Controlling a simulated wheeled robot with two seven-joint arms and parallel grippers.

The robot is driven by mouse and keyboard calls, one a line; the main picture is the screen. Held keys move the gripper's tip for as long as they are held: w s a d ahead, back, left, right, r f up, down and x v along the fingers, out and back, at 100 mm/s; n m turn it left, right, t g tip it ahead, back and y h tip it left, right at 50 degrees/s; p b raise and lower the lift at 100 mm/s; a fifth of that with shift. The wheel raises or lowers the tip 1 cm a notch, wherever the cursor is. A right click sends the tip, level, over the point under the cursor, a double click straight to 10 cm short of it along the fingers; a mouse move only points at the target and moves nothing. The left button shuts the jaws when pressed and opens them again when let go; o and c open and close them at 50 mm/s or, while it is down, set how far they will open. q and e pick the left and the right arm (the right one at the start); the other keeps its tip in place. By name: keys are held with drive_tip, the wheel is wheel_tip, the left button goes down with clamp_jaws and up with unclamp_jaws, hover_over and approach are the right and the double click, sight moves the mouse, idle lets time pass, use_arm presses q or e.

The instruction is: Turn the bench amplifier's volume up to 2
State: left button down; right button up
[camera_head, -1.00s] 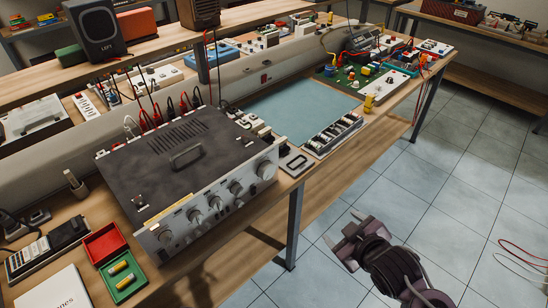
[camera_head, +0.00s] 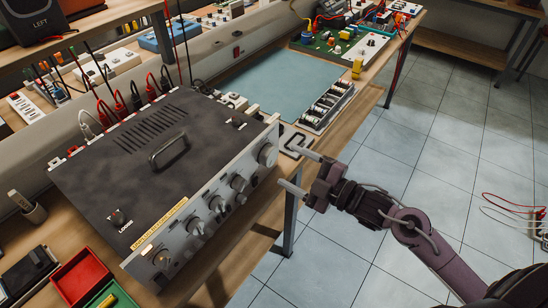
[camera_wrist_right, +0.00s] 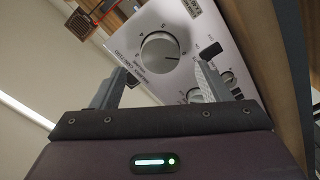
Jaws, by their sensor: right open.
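The bench amplifier (camera_head: 150,160) is a dark-topped box with a silver front panel, standing on the wooden bench. Its largest knob (camera_head: 267,154) is at the right end of the front panel. In the right wrist view this round silver knob (camera_wrist_right: 160,52) sits above the gap between the fingers, with scale marks around it. I cannot read its setting for certain. My right gripper (camera_head: 292,170) is open and empty, just off the panel's right end, with its fingers pointing toward the large knob. It also shows open in the right wrist view (camera_wrist_right: 163,86). My left gripper is not in view.
Several smaller knobs (camera_head: 217,204) line the panel to the left. A blue mat (camera_head: 275,82) and a parts tray (camera_head: 327,105) lie beyond. The tiled floor in front is open.

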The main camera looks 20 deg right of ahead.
sight(273, 158)
drive_tip(key=shift+p+x, duration=0.3)
drive_tip(key=shift+x, duration=2.3)
drive_tip(key=c, duration=1)
